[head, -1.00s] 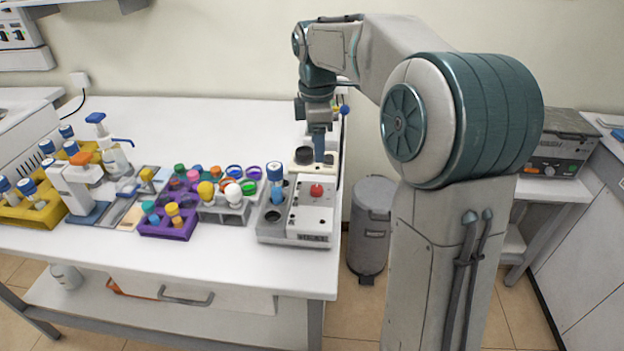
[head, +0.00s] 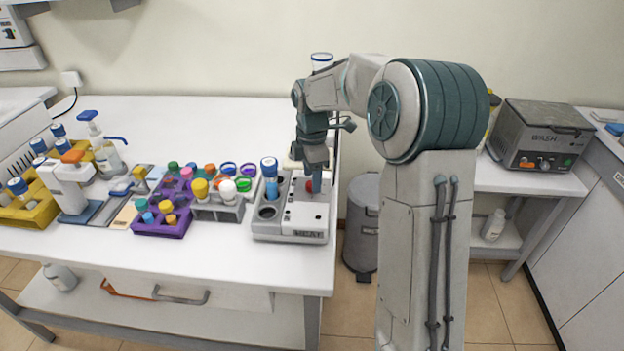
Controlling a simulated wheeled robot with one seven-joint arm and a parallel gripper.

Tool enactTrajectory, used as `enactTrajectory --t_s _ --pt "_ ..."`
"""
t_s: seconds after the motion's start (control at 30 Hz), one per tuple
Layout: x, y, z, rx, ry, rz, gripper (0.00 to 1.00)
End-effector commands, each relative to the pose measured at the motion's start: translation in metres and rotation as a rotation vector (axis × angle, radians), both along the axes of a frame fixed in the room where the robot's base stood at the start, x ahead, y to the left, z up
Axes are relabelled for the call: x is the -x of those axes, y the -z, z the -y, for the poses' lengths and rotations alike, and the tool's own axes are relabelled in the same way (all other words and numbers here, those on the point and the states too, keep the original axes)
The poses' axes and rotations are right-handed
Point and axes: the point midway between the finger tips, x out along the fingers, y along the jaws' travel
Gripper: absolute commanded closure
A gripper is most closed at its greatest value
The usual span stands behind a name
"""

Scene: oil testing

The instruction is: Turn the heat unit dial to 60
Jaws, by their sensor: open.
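The heat unit (head: 262,235) is a grey box marked HEAT near the right front edge of the white table. Its red dial (head: 309,186) is on the top face, partly hidden by my gripper; the dial's setting is too small to read. My gripper (head: 317,182) is open and points down right at the dial. I cannot tell whether the fingers touch it or stand around it. A blue-capped tube (head: 269,172) stands in a hole at the left of the unit; another round hole (head: 268,212) in front of it looks empty.
A grey rack (head: 220,212) and a purple rack (head: 160,228) with coloured caps stand close left of the unit. A white-and-blue container (head: 321,62) shows behind my arm. A bin (head: 360,250) stands right of the table.

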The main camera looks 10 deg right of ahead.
Motion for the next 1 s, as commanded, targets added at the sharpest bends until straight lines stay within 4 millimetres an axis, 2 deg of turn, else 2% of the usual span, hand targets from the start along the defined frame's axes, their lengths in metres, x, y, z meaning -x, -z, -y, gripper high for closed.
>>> enactTrajectory --t_s 0.13,0.47,0.6,0.63,1.0 --pt "0.0003 0.0126 -0.0002 -0.001 0.000 -0.002 0.48" --pt "0.0001 0.0152 -0.0002 0.000 0.000 0.000 0.48" --pt "0.0001 0.0151 -0.0003 0.000 0.000 0.000 0.87" --pt "0.0001 0.0151 -0.0003 0.000 0.000 0.000 0.93" --pt "0.0001 0.0145 -0.0004 0.000 0.042 0.000 0.92"
